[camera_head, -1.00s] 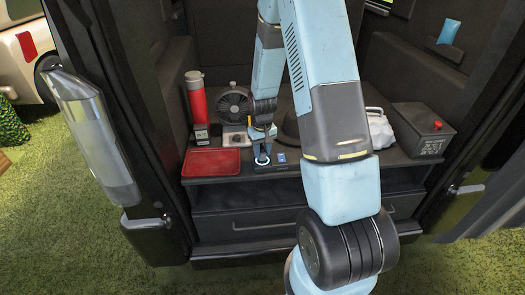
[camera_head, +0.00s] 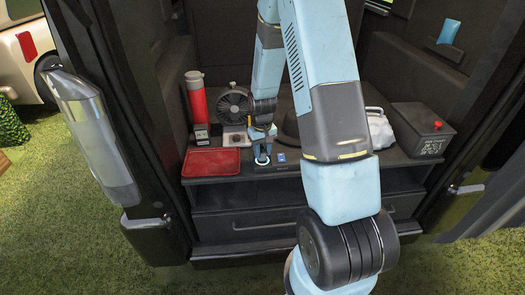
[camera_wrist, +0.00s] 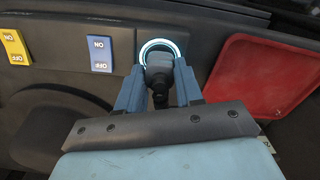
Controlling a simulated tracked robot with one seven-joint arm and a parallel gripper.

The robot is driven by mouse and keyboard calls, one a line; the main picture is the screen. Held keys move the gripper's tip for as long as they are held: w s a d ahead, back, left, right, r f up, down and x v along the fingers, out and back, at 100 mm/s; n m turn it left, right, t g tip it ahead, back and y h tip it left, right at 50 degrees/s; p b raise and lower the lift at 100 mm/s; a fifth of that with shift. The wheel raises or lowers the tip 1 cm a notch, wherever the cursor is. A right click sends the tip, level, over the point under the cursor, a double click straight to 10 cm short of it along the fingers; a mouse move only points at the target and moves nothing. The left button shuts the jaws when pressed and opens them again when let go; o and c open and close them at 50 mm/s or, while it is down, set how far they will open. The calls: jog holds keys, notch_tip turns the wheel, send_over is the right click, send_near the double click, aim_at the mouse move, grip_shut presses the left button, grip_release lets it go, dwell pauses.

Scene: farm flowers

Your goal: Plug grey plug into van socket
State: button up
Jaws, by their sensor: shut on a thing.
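My gripper (camera_wrist: 160,90) is shut on the grey plug (camera_wrist: 159,66), which sits between its two blue fingers in the wrist view. The van socket (camera_wrist: 183,44) has a glowing pale ring on a dark panel. The plug's front end overlaps the ring, in line with it; how deep it sits inside is hidden. A dark stub of the plug points back toward my wrist. In the head view my gripper (camera_head: 262,152) is at the front part of the van's shelf, small and partly hidden.
A blue on/off switch (camera_wrist: 100,53) and a yellow one (camera_wrist: 14,47) are beside the socket. A red tray (camera_head: 211,162) lies close by on the shelf. A red flask (camera_head: 197,98), a fan (camera_head: 233,103) and a dark box (camera_head: 422,130) also stand there.

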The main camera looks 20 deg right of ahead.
jog(key=shift+f, duration=0.5)
jog(key=o, duration=1.1)
jog(key=shift+o, duration=0.2)
jog(key=shift+r, duration=0.15)
notch_tip(320, 180, up, 13)
jog(key=shift+r, duration=0.2)
jog(key=shift+r, duration=0.1)
jog(key=s+a+r+t, duration=0.2)
jog(key=s+r, duration=0.7)
jog(key=r, duration=0.2)
jog(key=s+a+r+t, duration=0.2)
jog(key=s+r, duration=0.6)
jog(key=r, duration=0.4)
jog(key=s+r+t, duration=0.1)
jog(key=s+r, duration=0.1)
jog(key=s, duration=0.8)
jog(key=shift+a+r+m+t, duration=0.2)
jog(key=shift+r+m+t, duration=0.1)
jog(key=shift+r, duration=0.05)
